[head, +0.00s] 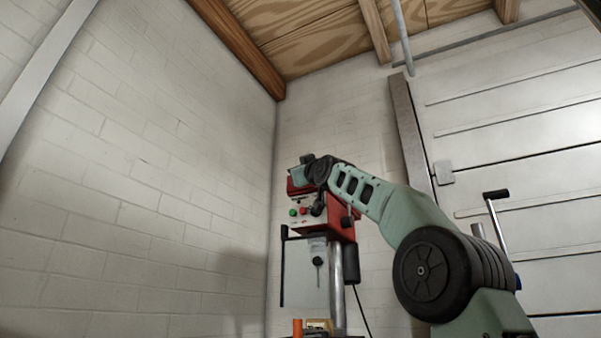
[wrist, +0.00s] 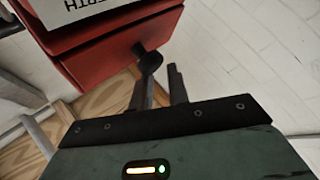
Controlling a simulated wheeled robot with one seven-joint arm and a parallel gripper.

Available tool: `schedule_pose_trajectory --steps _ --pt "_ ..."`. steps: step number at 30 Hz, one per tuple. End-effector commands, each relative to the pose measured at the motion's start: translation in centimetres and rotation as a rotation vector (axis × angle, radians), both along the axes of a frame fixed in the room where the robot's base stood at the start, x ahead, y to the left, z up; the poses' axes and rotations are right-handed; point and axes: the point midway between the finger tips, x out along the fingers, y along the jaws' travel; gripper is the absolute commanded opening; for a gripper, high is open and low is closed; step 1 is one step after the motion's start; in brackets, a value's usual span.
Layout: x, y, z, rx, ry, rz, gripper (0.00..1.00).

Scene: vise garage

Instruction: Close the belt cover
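The red drill press (head: 327,222) stands in the corner. Its red top housing, which includes the belt cover, is partly hidden by my arm. In the wrist view, a red box-shaped part of it (wrist: 115,48) fills the upper left, with a seam along its side and a white label with upside-down lettering. A black knob (wrist: 150,60) sticks out from its side. My gripper (wrist: 157,75) has its two dark fingers apart, with the knob near the fingertips; I cannot tell if they touch it. In the head view, my gripper is up at the press's top.
A pale brick wall (head: 140,180) is close on the left. A white panelled door (head: 520,130) is on the right. An orange object (head: 297,327) stands by the press's column. The space above the press is clear up to the wooden ceiling (head: 310,35).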

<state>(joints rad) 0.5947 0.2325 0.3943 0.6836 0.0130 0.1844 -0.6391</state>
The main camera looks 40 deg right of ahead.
Motion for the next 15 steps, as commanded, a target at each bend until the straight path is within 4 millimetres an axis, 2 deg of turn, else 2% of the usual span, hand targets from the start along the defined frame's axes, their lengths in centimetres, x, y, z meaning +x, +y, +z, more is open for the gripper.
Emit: schedule_pose_trajectory --steps 1,2,9,10,15 --pt "1.12 -1.62 -1.67 0.01 0.036 -0.021 0.39" --pt "1.12 -1.63 -1.68 0.01 0.036 -0.021 0.43" --pt "1.09 -1.72 -1.64 0.01 0.036 -0.021 0.43" --pt "0.72 -1.27 -1.2 0.007 0.028 -0.018 0.43" --pt "0.42 -1.34 -1.65 0.007 0.027 -0.019 0.43"
